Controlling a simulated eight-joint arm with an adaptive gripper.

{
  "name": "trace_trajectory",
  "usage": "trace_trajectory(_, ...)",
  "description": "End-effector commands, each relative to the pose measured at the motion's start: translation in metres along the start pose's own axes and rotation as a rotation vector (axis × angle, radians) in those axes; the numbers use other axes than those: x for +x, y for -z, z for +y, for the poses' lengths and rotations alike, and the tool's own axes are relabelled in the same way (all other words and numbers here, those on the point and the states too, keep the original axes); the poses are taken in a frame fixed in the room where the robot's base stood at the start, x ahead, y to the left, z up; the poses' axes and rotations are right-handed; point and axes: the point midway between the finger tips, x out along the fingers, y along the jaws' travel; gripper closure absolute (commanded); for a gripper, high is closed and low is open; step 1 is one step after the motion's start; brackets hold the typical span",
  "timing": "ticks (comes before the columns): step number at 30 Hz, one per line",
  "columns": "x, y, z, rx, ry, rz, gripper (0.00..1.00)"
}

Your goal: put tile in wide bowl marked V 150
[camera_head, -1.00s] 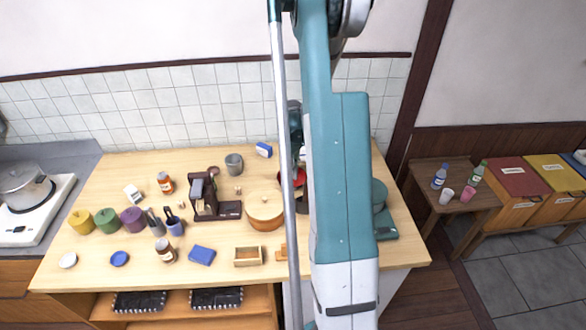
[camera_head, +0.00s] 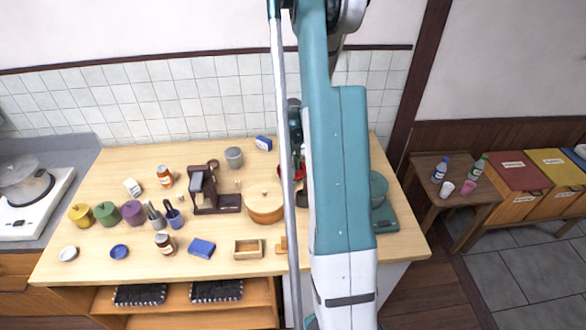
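I cannot pick out the tile or any bowl with a readable V 150 mark. A small white round dish (camera_head: 68,254) and a small blue round dish (camera_head: 119,251) sit at the table's front left. No marking on them can be read. A flat blue block (camera_head: 201,247) lies to their right, near an open wooden box (camera_head: 248,249). My gripper is not visible. My teal and white arm stands across the right part of the table and hides what lies behind it.
The wooden table (camera_head: 100,268) holds yellow, green and purple pots at left, a brown machine (camera_head: 210,190), a round wooden container (camera_head: 265,206), jars and a grey canister (camera_head: 234,157). A stove stands left. A side table (camera_head: 425,170) with bottles and coloured bins stands right.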

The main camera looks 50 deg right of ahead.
Motion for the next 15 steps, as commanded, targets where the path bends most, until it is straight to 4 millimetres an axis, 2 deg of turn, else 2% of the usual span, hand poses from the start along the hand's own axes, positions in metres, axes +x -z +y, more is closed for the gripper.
trace_trajectory(15,-0.0001,0.0,0.0,0.0,0.0,0.0,0.75)
